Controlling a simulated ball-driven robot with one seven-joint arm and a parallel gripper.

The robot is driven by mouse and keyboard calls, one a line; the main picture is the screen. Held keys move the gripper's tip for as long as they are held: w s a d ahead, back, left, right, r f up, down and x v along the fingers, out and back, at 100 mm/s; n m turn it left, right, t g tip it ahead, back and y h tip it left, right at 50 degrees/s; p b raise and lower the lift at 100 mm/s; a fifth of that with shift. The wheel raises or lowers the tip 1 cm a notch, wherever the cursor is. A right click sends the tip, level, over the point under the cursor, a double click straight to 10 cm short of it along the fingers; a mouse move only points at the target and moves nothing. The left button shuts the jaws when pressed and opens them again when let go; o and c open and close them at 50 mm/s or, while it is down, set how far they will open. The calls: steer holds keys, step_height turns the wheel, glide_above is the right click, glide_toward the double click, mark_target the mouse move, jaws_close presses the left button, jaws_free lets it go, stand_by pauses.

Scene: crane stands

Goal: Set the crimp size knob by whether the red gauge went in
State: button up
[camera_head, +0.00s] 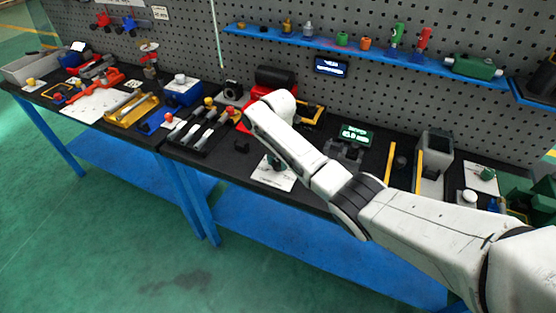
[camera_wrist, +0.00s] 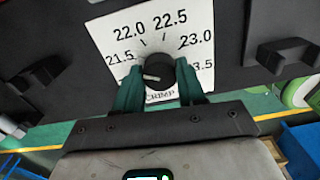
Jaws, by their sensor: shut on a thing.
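A black crimp size knob (camera_wrist: 159,72) stands on a white dial plate (camera_wrist: 187,22). The dial reads 21.5, 22.0, 22.5, 23.0 and 23.5, with the lower left mark hidden by a finger. The knob's pale pointer line points left, toward the low end. My gripper (camera_wrist: 160,88) has its green fingers on both sides of the knob, shut on it. In the head view the dial plate (camera_head: 284,181) lies on the black bench top, partly covered by my gripper (camera_head: 274,163). A red upright piece (camera_head: 423,38) stands on the shelf; I cannot tell if it is the red gauge.
A blue shelf (camera_head: 300,39) on the pegboard holds several small parts, including a green upright piece (camera_head: 397,35). A green display (camera_head: 356,134), a grey stand (camera_head: 433,155) and yellow-edged rails (camera_head: 418,172) are right of the dial. A tool tray (camera_head: 205,137) is left.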

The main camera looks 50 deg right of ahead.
mark_target(278, 162)
steer(key=shift+r+n, duration=0.1)
steer(key=shift+n, duration=0.3)
steer(key=o, duration=1.1)
steer(key=shift+c, duration=0.2)
step_height(278, 162, up, 11)
steer(key=b, duration=0.1)
steer(key=shift+f, duration=0.2)
